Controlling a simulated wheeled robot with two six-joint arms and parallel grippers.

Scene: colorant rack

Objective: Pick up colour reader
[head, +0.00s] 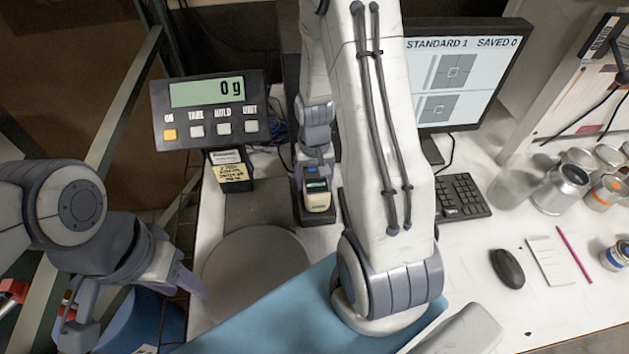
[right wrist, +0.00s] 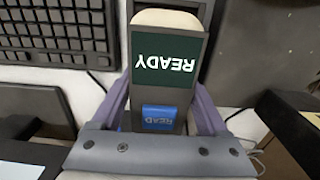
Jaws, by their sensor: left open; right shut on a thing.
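The colour reader (head: 317,198) is a small pale and dark handheld device with a green screen, near the back of the bench, left of the monitor. In the right wrist view the colour reader (right wrist: 167,60) shows a "READY" screen and a blue "READ" button. My right gripper (head: 316,168) is shut on it, one finger on each side (right wrist: 163,105). A black base shows around its lower end; I cannot tell if they touch. My left gripper (head: 135,303) is open and empty at the lower left, far from the reader.
A scale display (head: 210,108) reading 0 g stands left of the reader. The round scale plate (head: 256,268) is bare. A monitor (head: 458,75), keyboard (head: 461,196), mouse (head: 507,268), notepad (head: 550,260) and several cans (head: 560,190) lie right. A blue surface (head: 285,315) is in front.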

